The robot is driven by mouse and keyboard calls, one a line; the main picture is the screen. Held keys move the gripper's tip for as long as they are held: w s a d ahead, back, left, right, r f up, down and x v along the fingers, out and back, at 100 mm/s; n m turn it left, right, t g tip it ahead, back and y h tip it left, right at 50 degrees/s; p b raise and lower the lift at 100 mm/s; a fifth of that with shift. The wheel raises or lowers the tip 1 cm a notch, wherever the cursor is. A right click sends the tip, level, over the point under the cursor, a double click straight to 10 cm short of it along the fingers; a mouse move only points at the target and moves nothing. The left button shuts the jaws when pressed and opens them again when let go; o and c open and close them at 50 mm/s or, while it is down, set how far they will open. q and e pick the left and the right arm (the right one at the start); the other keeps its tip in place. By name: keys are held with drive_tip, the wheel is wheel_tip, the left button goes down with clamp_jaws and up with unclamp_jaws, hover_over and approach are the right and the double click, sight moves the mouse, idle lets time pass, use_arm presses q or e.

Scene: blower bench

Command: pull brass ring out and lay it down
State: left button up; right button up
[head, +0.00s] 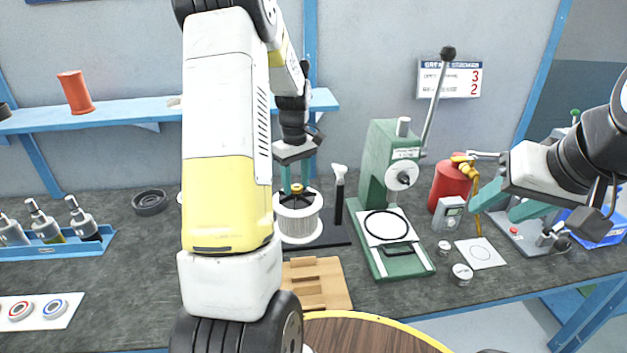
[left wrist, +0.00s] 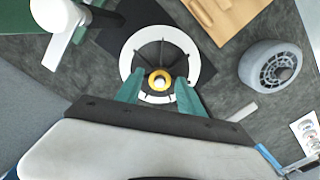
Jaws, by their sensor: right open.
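The brass ring (head: 297,188) sits at the hub of the dark spoked wheel in the top of a white ribbed blower housing (head: 299,224). In the left wrist view, the ring (left wrist: 159,80) shows around a pale centre, with the housing's white rim (left wrist: 198,62) around it. My left gripper (head: 295,180) points down just over the hub. Its teal fingers are apart, one on each side of the ring, with gaps visible in the left wrist view (left wrist: 158,92). My right gripper (head: 506,207) is open and empty above the right part of the bench.
A green press (head: 385,210) with a raised lever stands right of the housing. A black post with a white top (head: 339,190) is close beside the housing. A wooden block (head: 316,284) lies in front. A red canister (head: 450,185) and a white card (head: 480,253) are near my right gripper.

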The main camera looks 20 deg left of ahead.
use_arm(q)
clamp_jaws()
drive_tip(key=shift+r, duration=0.65)
idle(0.4)
drive_tip(key=shift+r, duration=2.3)
